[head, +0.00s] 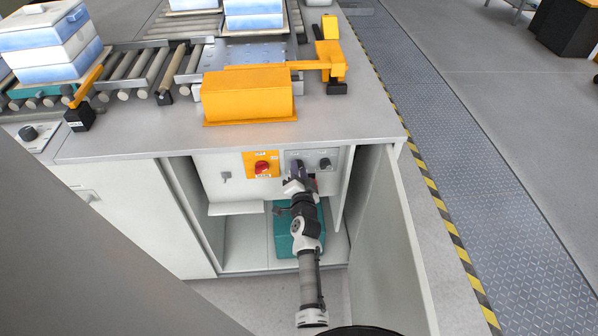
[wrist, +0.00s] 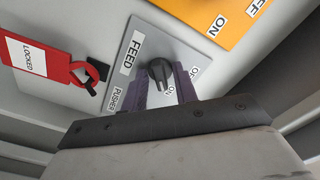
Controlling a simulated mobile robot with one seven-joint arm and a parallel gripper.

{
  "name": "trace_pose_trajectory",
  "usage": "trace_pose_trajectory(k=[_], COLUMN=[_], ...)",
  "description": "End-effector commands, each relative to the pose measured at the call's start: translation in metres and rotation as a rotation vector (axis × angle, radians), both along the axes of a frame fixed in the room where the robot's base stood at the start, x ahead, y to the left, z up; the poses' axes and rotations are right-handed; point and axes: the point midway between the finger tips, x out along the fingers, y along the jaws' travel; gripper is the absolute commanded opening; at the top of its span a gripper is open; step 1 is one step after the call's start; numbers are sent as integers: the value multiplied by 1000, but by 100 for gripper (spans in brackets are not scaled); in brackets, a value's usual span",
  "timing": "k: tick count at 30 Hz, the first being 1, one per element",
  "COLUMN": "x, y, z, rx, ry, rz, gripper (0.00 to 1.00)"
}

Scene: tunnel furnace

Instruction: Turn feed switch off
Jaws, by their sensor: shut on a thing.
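The feed switch (wrist: 158,72) is a black rotary knob on a grey plate (wrist: 190,52) labelled FEED, seen in the wrist view. My gripper (wrist: 163,84) has its two dark purple fingers on either side of the knob and is shut on it. The plate's position markings are partly covered by the fingers, so I cannot tell which one the knob points at. In the head view my gripper (head: 298,174) reaches into the open cabinet to the grey panel (head: 309,154) and hides the feed knob there.
An orange plate with a red switch (head: 262,167) is left of the grey panel; another black knob (head: 325,163) is on its right. A red LOCKED tag (wrist: 42,58) hangs nearby. The open cabinet door (head: 385,240) stands right of my arm. A teal box (head: 285,238) sits below.

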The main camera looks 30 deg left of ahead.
Motion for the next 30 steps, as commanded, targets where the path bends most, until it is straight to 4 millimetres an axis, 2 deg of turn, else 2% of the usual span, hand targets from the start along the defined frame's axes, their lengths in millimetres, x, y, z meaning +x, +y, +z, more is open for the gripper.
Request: trace_pose_trajectory(k=[18,30], x=[1,1], y=[0,0], z=[-1,0], rx=[-450,-644], ry=[-345,-492], rz=[-2,-2], gripper=[6,6])
